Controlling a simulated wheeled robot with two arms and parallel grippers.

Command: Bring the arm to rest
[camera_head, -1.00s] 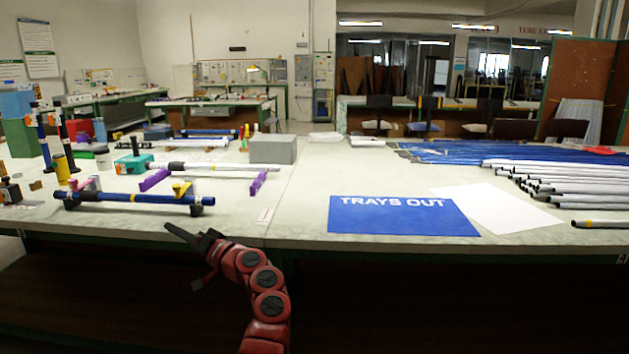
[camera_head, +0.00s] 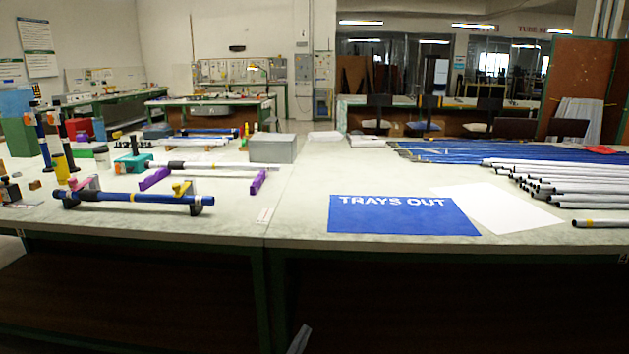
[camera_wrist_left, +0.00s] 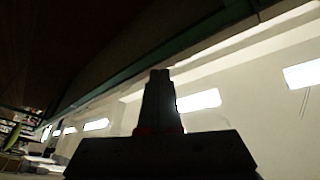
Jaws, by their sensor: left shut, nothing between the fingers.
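My left gripper (camera_wrist_left: 160,76) shows dark in the left wrist view, its two fingers together with nothing between them. Behind it are a dark underside with a green edge and a pale ceiling with bright lamps. In the head view the red arm is out of sight. Only a small grey piece (camera_head: 300,340) shows at the bottom edge, below the table; I cannot tell which part it is. My right gripper is in neither view.
The pale worktable (camera_head: 300,208) spans the head view. A blue TRAYS OUT mat (camera_head: 400,218) and a white sheet (camera_head: 497,208) lie on it. A blue rod (camera_head: 130,198) rests on supports at left. Several white rods (camera_head: 570,185) lie at right.

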